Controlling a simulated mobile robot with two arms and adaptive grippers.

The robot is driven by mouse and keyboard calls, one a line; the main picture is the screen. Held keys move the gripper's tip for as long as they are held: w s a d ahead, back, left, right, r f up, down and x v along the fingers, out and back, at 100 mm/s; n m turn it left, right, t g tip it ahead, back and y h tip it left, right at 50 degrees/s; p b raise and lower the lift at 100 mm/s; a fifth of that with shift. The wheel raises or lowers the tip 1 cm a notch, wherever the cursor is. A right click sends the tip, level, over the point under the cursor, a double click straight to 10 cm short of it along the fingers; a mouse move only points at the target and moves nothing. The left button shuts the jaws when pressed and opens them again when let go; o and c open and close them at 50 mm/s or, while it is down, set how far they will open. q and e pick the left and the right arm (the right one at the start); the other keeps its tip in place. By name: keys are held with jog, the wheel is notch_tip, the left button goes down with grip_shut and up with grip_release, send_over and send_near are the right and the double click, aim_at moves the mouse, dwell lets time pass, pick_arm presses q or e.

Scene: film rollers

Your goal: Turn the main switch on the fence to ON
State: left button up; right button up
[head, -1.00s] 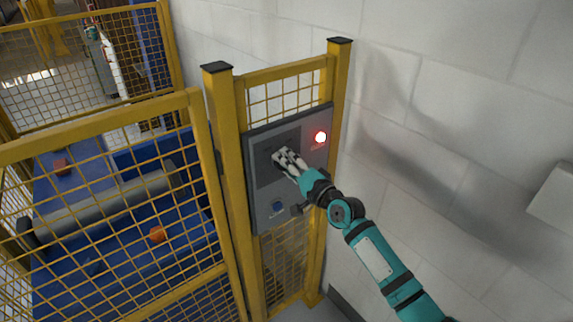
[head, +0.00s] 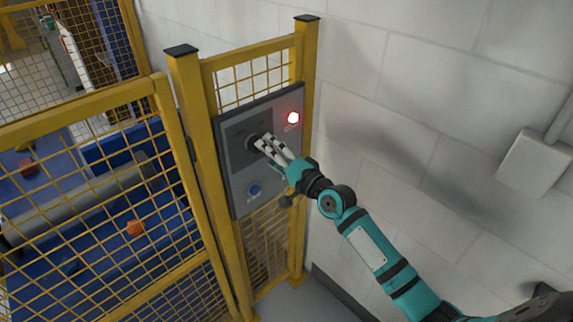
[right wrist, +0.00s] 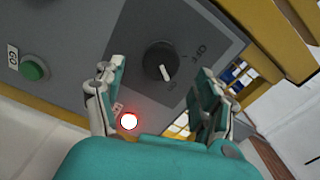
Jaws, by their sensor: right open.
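The main switch is a round black knob (right wrist: 160,60) on a grey panel (head: 236,185) fixed to the yellow fence (head: 307,70). The knob also shows in the head view (head: 251,141), just left of my fingertips. My right gripper (head: 264,147) is open, fingers toward the panel. In the right wrist view its fingers (right wrist: 158,90) stand wide apart on either side of the knob, with nothing between them. My left gripper is not in view.
A red lamp (head: 292,118) glows on the panel. A blue button (head: 254,190) sits low on it; a green button (right wrist: 35,68) shows in the right wrist view. A white block wall (head: 420,110) runs behind. Orange pieces (head: 136,228) lie inside the fence.

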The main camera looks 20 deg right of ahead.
jog(key=v, duration=0.8)
jog(key=shift+w, duration=0.1)
